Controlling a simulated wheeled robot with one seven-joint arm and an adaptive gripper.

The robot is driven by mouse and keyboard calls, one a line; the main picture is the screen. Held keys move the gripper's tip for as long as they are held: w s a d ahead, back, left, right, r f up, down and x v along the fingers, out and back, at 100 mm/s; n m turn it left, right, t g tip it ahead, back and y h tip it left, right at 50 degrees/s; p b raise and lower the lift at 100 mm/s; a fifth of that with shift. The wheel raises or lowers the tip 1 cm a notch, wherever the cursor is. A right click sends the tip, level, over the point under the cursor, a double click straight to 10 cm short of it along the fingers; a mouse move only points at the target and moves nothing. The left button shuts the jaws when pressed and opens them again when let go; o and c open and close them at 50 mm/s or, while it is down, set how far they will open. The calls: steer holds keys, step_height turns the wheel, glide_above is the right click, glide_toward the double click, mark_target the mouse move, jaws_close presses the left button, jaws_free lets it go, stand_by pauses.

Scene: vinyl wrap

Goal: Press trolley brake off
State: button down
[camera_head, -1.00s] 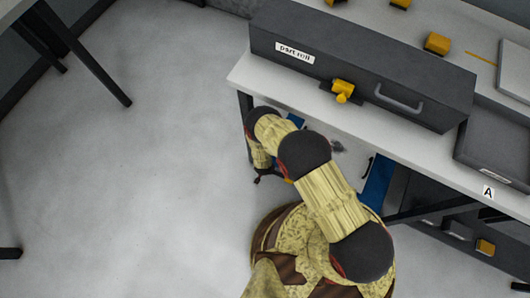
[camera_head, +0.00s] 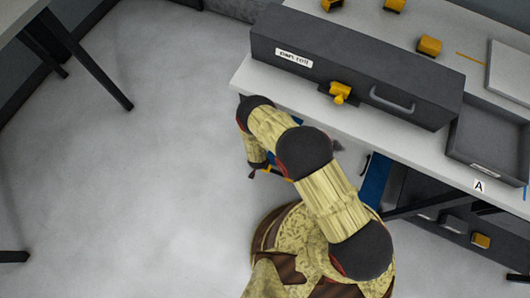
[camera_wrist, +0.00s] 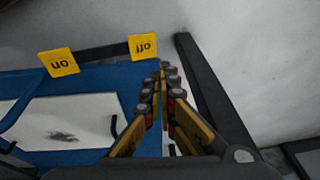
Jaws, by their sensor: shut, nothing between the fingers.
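The blue trolley (camera_wrist: 110,80) fills the left of the wrist view; part of it shows under the bench in the head view (camera_head: 375,182). Along its edge is a dark bar (camera_wrist: 103,53) with two yellow pedals, one marked "on" (camera_wrist: 59,62) and one marked "off" (camera_wrist: 143,46). The "off" pedal sits just left of and above my fingertips in the wrist view. My gripper (camera_wrist: 167,72) is shut and empty. Its tips are close to the "off" pedal, and I cannot tell whether they touch it. In the head view my arm hides most of the trolley.
A bench (camera_head: 240,75) carries a grey box labelled "part roll" (camera_head: 355,60) and an open tray (camera_head: 490,140). A dark leg (camera_wrist: 210,95) stands right of my fingers in the wrist view. Open floor (camera_head: 150,170) lies to the left.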

steer(key=shift+s+a+r+p, duration=0.1)
steer(key=shift+a+r+p, duration=0.2)
steer(key=shift+r, duration=0.4)
steer(key=shift+s+a+r+p, duration=0.15)
steer(key=shift+a+r, duration=0.2)
steer(key=shift+r, duration=0.3)
steer(key=shift+s+a+r+p, duration=0.1)
steer(key=shift+a+r, duration=0.25)
steer(key=shift+r, duration=0.35)
steer(key=shift+s, duration=0.1)
